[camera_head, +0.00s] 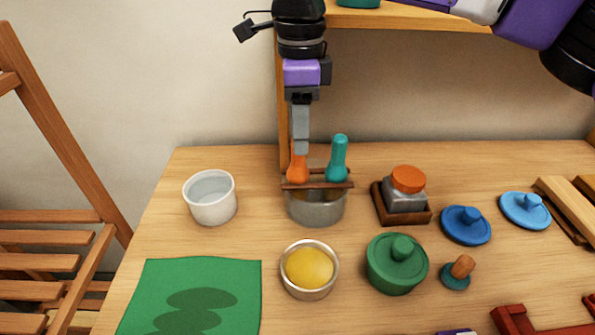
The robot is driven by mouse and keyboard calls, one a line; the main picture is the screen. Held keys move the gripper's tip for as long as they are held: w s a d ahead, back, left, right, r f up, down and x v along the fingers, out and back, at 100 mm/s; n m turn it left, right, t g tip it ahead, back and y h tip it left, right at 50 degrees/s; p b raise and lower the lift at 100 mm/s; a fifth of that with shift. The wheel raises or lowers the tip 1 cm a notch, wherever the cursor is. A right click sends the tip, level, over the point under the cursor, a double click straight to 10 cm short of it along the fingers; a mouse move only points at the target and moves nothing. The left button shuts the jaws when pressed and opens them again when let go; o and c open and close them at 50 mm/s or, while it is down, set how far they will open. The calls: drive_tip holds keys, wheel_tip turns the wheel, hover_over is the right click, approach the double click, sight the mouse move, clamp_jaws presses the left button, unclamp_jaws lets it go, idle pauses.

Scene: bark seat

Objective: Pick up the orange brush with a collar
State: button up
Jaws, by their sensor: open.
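The orange brush (298,172) stands upright in a grey metal pot (317,207) near the back of the table. Only its orange handle end shows; a brown wooden rack across the pot's top and the pot hide the lower part and any collar. My gripper (300,148) points down directly above the orange brush, its fingertips at or just over the handle's top. From this side the fingers overlap, so I cannot tell whether they straddle the handle. My gripper is open. A teal-handled brush (338,160) stands in the same pot, just to the right.
A white cup (210,197) stands left of the pot. A bowl with a yellow mound (309,268) is in front. A green lidded pot (397,264), an orange-topped block on a brown tray (406,190) and blue lids (466,225) stand right. A wooden upright is behind my gripper.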

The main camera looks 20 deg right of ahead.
sight(298, 170)
wheel_tip(298, 170, down, 4)
drive_tip(key=shift+w+a, duration=0.1)
clamp_jaws()
drive_tip(key=shift+r, duration=0.1)
